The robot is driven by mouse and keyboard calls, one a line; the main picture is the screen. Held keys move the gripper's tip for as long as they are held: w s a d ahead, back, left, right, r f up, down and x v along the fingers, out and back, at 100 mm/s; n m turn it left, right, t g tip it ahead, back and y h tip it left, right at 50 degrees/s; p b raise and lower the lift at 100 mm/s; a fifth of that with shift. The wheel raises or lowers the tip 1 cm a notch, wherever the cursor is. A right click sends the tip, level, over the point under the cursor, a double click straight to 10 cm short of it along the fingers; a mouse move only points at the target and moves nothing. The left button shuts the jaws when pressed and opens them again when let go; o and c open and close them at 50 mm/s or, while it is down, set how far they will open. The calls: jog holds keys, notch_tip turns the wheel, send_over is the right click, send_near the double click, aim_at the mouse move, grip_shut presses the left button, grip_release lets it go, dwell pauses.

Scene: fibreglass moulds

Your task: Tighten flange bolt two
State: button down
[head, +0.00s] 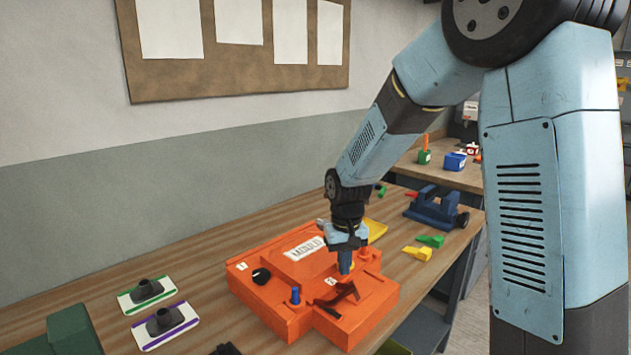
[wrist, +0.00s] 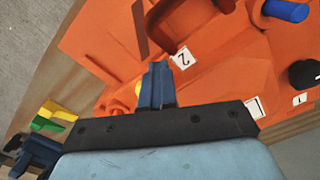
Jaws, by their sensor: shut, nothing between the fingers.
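The orange mould (head: 275,305) lies on the wooden bench, with a white MOULD label on its top. A small white plate marked 2 (wrist: 182,58) sits on the mould beside my gripper (wrist: 157,66). My gripper, also in the head view (head: 345,268), points down at the mould with its blue fingers shut and empty. I cannot tell whether the tips touch it. A blue bolt (head: 295,296) stands upright nearer the front; it also shows in the wrist view (wrist: 285,11). Anything directly beneath the fingers is hidden; a bit of yellow (wrist: 138,88) shows beside them.
A dark red angled bracket (head: 341,295) rises near the gripper. A black knob (head: 261,276) stands on the mould's left. Two dark-handled tools (head: 147,291) lie at the left. A blue vise (head: 433,208) and green and yellow wedges (head: 417,253) lie to the right.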

jog(key=shift+s, duration=0.2)
jog(key=shift+r, duration=0.2)
notch_tip(320, 180, up, 6)
jog(key=shift+s+f, duration=0.1)
jog(key=shift+f, duration=0.1)
dwell(0.4)
